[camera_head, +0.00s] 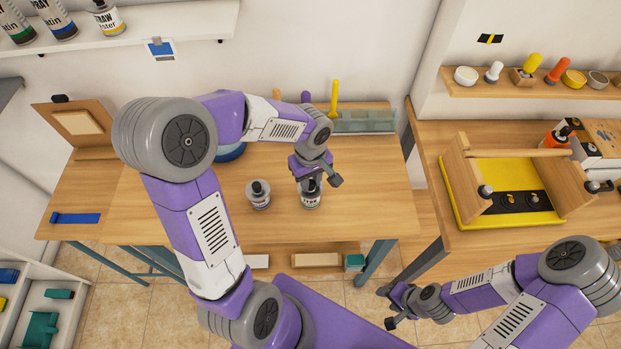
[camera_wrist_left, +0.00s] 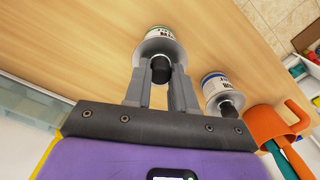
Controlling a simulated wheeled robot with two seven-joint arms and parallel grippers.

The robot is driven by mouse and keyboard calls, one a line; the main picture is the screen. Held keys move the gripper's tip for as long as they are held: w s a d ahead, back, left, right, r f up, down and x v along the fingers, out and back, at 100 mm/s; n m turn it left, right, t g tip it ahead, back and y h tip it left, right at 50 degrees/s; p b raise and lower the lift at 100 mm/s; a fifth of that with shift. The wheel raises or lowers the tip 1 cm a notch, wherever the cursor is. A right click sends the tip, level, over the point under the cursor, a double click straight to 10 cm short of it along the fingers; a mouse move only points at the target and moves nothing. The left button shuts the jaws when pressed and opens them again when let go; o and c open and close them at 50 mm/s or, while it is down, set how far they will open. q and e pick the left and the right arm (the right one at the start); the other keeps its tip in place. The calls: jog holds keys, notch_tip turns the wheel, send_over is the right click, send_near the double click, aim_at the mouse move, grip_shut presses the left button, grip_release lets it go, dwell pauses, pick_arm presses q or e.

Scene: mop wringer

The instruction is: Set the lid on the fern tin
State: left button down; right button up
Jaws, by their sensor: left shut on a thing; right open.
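My left gripper (camera_head: 313,181) is over the table, directly above a grey-and-white tin (camera_head: 311,202). In the left wrist view its fingers (camera_wrist_left: 161,82) are shut on the black knob (camera_wrist_left: 161,70) of a grey lid (camera_wrist_left: 158,48). The labelled tin (camera_wrist_left: 160,33) shows just beyond that lid; I cannot tell whether the lid touches it. A second tin with a black knob on top (camera_head: 258,195) stands to the left; it also shows in the left wrist view (camera_wrist_left: 217,88). Neither label is readable, so I cannot tell which is fern. My right gripper (camera_head: 386,307) is open and empty, low in front of the right-hand table.
A blue round object (camera_head: 230,151) is partly hidden behind my left arm. A greenish tray (camera_head: 365,121) and a yellow upright handle (camera_head: 334,98) are at the table's back. A yellow-based wooden frame (camera_head: 470,205) stands on the right-hand table.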

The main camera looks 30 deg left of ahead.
aim_at(311, 183)
pick_arm(q)
jog(key=shift+f+b, duration=0.25)
jog(key=shift+b, duration=0.1)
dwell(0.4)
jog(key=c, duration=0.8)
grip_release()
jog(key=shift+c, duration=0.2)
jog(key=shift+r, duration=0.15)
jog(key=shift+r+p, duration=2.55)
jog(key=shift+r, duration=0.9)
